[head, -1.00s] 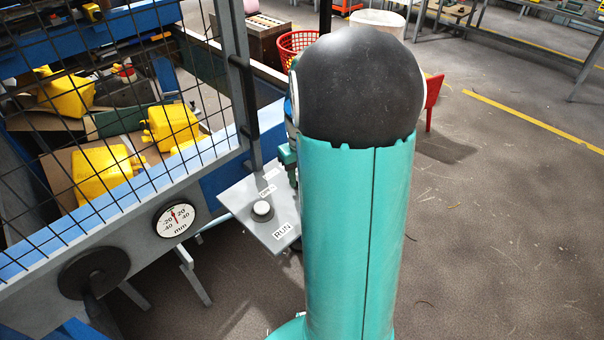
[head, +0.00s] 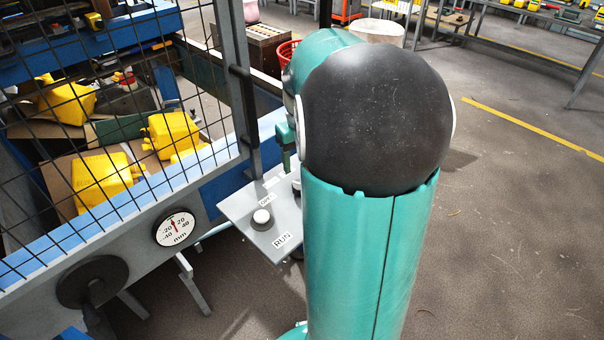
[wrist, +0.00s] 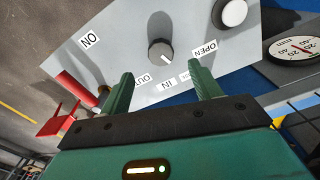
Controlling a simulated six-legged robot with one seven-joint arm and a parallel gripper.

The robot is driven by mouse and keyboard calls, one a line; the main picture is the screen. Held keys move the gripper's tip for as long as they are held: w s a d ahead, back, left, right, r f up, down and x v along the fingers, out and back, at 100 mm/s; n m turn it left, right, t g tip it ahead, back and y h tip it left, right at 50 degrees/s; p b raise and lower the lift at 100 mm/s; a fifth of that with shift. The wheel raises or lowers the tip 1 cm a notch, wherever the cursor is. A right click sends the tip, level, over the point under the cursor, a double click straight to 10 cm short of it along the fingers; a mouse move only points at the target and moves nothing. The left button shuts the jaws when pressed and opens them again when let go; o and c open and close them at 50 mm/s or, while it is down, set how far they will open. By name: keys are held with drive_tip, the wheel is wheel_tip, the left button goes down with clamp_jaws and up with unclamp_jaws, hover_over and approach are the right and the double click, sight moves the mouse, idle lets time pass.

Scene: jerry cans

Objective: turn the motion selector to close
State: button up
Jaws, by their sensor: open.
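The motion selector (wrist: 160,50) is a dark round knob with a white pointer mark on a grey panel (wrist: 120,48), in the wrist view. The pointer aims down and right, roughly at a small label between IN and OPEN that I cannot read clearly. The labels OUT, IN and OPEN lie along the knob's near side. My gripper (wrist: 161,73) is open and empty. Its two green fingers are spread on either side of the labels, just short of the knob, apparently not touching it. In the head view my arm hides most of the knob and gripper.
A white button (head: 262,217) sits on the panel beside the selector. A round mm gauge (head: 175,228) and a dark handwheel (head: 92,282) are on the machine's front. A wire mesh guard (head: 110,110) stands at the left. A red stick-like part (wrist: 78,88) is near my left finger.

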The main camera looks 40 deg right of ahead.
wheel_tip(320, 180, up, 5)
drive_tip(key=shift+r, duration=0.15)
idle(0.5)
